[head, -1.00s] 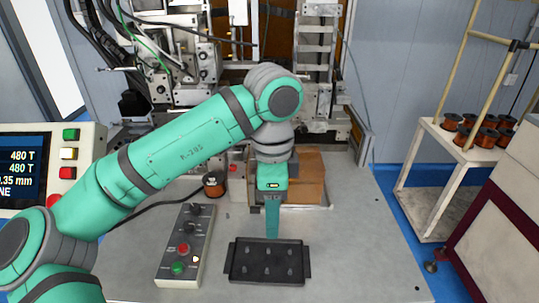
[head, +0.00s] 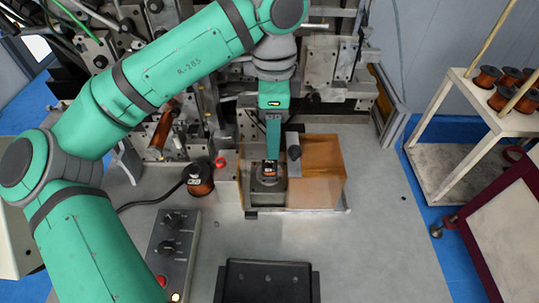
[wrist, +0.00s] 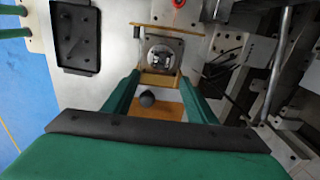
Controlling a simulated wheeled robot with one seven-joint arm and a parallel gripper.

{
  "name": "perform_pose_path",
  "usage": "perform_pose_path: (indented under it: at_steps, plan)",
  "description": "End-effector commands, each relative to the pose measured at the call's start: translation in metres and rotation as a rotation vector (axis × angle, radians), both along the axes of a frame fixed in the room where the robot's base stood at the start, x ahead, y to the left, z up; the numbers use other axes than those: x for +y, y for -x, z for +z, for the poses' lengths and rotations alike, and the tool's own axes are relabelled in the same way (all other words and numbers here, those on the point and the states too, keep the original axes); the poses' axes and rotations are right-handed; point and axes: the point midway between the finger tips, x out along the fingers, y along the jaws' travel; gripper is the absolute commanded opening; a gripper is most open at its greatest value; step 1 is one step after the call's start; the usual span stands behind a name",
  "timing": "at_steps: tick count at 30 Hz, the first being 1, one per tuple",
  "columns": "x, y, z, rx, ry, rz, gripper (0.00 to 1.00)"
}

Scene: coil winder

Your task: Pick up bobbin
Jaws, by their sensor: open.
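A small dark bobbin (head: 270,169) with a light, orange-tinged top sits in a round metal seat of the fixture (head: 266,190) on the table. In the wrist view the bobbin (wrist: 160,58) shows in the middle of the round seat, ahead of the fingers. My gripper (head: 271,156) points down just above the bobbin in the head view. In the wrist view its two green fingers (wrist: 160,82) are spread apart with nothing held between them. I cannot tell the exact height gap to the bobbin.
A copper wire spool (head: 199,180) is to the left. A black tray (head: 266,284) and a button box (head: 173,250) lie nearer. The table's right side is clear.

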Motion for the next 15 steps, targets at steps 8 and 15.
perform_pose_path:
  at_steps: [8, 15]
  plan:
    - [0.001, 0.0, -0.04, 0.002, 0.0, 0.001, 0.52]
    - [0.002, 0.0, -0.055, 0.001, 0.0, 0.002, 0.52]
